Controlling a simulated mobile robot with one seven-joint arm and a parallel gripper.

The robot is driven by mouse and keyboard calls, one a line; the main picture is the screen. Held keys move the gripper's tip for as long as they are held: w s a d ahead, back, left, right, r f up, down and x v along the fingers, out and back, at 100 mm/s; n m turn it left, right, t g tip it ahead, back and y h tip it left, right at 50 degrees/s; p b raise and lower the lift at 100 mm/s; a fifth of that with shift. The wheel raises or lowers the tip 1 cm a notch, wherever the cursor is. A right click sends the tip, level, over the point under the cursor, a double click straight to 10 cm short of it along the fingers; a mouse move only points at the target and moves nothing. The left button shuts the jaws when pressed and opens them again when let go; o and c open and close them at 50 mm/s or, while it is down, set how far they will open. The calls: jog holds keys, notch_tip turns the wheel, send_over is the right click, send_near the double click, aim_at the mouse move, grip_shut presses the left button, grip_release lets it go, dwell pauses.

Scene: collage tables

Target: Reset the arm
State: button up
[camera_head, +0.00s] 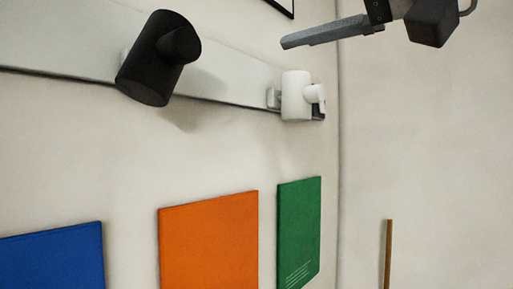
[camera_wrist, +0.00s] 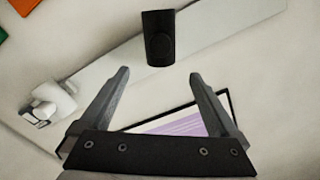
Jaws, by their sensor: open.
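My gripper shows at the upper right in the head view (camera_head: 332,33), in front of the wall. In the wrist view my gripper (camera_wrist: 158,76) has its two fingers spread apart with nothing held between them. A black cylinder (camera_head: 152,72) is attached to the pale rail in the head view. It also shows beyond the fingertips in the wrist view (camera_wrist: 158,38), apart from them. A white cylindrical piece with a rounded knob (camera_head: 296,95) is on the rail's right end and at the left in the wrist view (camera_wrist: 52,100).
The pale rail (camera_head: 240,86) runs along the wall. Blue (camera_head: 55,258), orange (camera_head: 208,240) and green (camera_head: 299,232) panels are below it. A dark-framed picture with purple (camera_wrist: 182,124) lies behind my fingers. A thin brown strip (camera_head: 388,255) stands at lower right.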

jog(key=w+d+f+m+g+h, duration=0.1)
jog(key=w+f+m+h, duration=0.2)
jog(key=f, duration=0.9)
jog(key=w+d+f+g+h, duration=0.15)
jog(key=f+h, duration=0.25)
jog(key=f, duration=0.9)
jog(key=s+d+f+g+h, duration=0.1)
jog(key=s+d+f+h, duration=0.1)
jog(key=f, duration=0.7)
jog(key=s+d+f+g+h, duration=0.1)
jog(key=s+d+f+h, duration=0.1)
jog(key=f, duration=0.7)
jog(key=s+d+f+g+h, duration=0.1)
jog(key=s+d+f+h, duration=0.1)
jog(key=f, duration=0.7)
jog(key=shift+s+d+f+h, duration=0.2)
jog(key=shift+s+d+h, duration=0.2)
jog(key=shift+d, duration=0.35)
jog(key=shift+w+g, duration=0.1)
jog(key=shift+g, duration=0.15)
